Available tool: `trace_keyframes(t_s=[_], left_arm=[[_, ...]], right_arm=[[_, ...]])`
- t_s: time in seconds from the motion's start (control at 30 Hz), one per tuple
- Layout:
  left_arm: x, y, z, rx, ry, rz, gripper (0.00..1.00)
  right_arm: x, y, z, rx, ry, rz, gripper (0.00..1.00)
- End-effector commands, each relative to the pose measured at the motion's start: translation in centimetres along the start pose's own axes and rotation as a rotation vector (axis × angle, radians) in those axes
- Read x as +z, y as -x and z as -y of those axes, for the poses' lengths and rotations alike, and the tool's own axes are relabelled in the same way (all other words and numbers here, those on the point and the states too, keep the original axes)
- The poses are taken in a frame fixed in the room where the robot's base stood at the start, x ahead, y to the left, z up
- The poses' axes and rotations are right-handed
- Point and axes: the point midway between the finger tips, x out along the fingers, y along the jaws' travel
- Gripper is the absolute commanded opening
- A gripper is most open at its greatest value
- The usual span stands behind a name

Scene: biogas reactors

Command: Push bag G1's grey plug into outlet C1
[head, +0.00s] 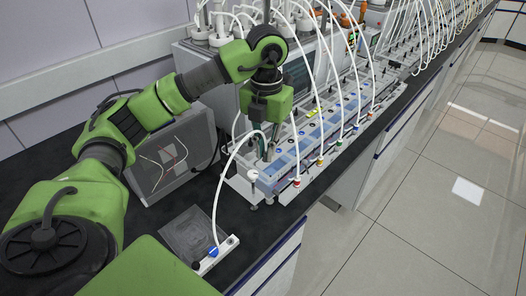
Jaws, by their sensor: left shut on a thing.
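The flat clear bag (187,232), which I take for G1, lies on the black bench at the lower middle. Beside it is a white block with a blue fitting (213,251). A thin white tube (220,180) rises from there and arcs over to my left gripper (268,152). The gripper points down over the near end of the long blue-and-white outlet unit (292,148). It is shut on the tube's end, where the grey plug is mostly hidden by the fingers. I cannot tell whether the plug touches an outlet; C1's label is unreadable. My right gripper is out of view.
White tubes arch down to coloured plugs, such as a red one (297,183), along the unit's front. A white cap (253,175) sits at its near corner. The floor at right is clear.

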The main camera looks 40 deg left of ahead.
Motion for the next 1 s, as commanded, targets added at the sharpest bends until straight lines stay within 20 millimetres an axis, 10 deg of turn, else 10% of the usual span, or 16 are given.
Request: trace_keyframes(t_s=[0.27,0.37,1.0], left_arm=[[0.0,0.0,0.0,0.001,0.0,-0.001,0.01],[0.0,0.0,0.0,0.001,0.0,-0.001,0.3],[-0.5,3.4,0.0,0.0,0.008,0.004,0.3]], right_arm=[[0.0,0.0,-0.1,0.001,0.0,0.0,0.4],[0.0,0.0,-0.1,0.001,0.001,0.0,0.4],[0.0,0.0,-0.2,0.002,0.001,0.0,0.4]])
